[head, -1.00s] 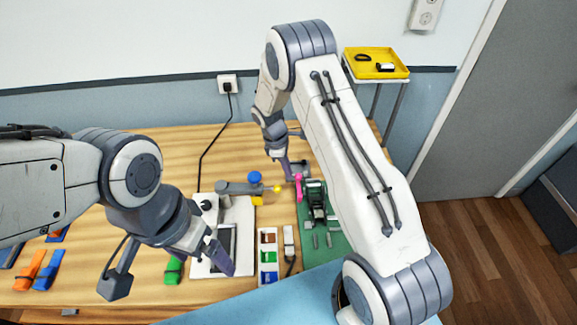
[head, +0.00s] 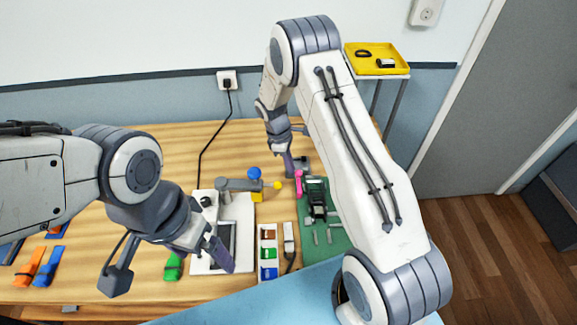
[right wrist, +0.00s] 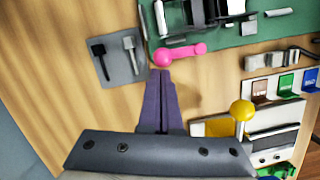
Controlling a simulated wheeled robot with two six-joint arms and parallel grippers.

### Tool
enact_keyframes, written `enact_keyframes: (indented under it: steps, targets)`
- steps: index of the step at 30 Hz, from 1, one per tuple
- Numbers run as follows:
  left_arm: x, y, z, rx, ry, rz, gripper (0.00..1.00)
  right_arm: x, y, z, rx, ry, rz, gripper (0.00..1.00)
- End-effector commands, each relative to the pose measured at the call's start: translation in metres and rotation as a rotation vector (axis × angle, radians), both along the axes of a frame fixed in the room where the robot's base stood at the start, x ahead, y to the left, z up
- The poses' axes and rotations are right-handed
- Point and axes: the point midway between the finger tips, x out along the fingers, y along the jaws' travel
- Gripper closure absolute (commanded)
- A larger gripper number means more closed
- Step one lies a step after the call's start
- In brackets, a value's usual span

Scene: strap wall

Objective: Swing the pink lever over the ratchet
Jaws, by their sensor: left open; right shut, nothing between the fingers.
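The pink lever (head: 298,183) stands at the left edge of the green mat, beside the dark ratchet (head: 317,200). In the right wrist view the lever's ball end (right wrist: 162,57) is just beyond my fingertips and its arm runs to the right toward the mat. My right gripper (head: 289,168) is shut and empty; it also shows in the right wrist view (right wrist: 160,74), its tips close to the pink ball. I cannot tell whether they touch. My left gripper (head: 220,255) is open over the white device with the dark panel.
A grey arm with a yellow ball (head: 276,185) and a blue ball (head: 253,173) stand left of the lever. A tray of coloured switches (head: 268,235) is in front.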

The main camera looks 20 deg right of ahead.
Motion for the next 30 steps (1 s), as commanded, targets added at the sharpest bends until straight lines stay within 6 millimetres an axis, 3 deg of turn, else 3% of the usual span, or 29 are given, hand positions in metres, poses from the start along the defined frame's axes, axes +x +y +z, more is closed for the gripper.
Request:
enact_keyframes:
  steps: [11, 30]
  targets:
    - [0.000, 0.000, -0.007, 0.000, 0.000, 0.000, 0.06, 0.000, -0.010, -0.001, 0.000, 0.000, -0.132, 1.00]
    - [0.000, 0.000, -0.024, 0.000, 0.000, -0.001, 0.06, -0.014, -0.048, -0.001, 0.000, 0.000, -0.719, 1.00]
